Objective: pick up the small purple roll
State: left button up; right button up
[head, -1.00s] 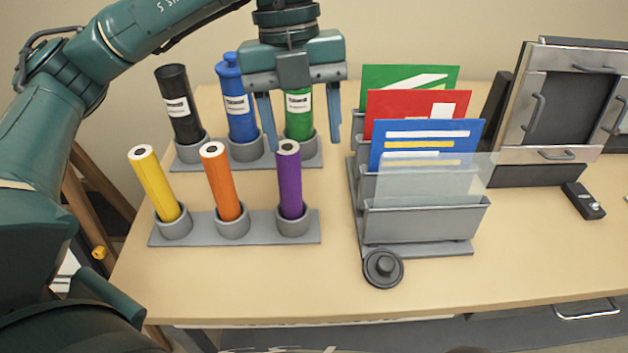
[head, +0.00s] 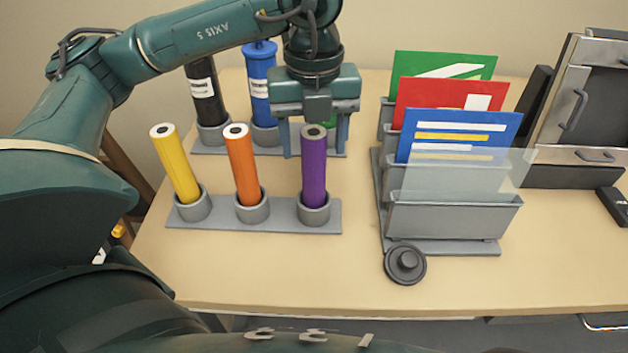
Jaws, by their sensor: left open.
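The small purple roll (head: 314,172) stands nearly upright in the right cup of the front grey holder (head: 240,226). My left gripper (head: 315,153) is open and empty, pointing down over the purple roll's upper end. In the picture its two fingers show on either side of the roll's top, with clear gaps. I cannot tell whether they are level with the roll or slightly behind it. My right gripper is not in view.
An orange roll (head: 243,168) and a yellow roll (head: 175,165) stand left in the same holder. Black (head: 203,92) and blue (head: 261,88) tubes stand behind; a green one (head: 331,118) is mostly hidden. A folder rack (head: 450,220) and round black knob (head: 405,263) are right.

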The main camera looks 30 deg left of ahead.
aim_at(314, 178)
pick_arm(q)
jog(key=shift+f, duration=1.6)
jog(key=shift+c, duration=0.3)
grip_shut()
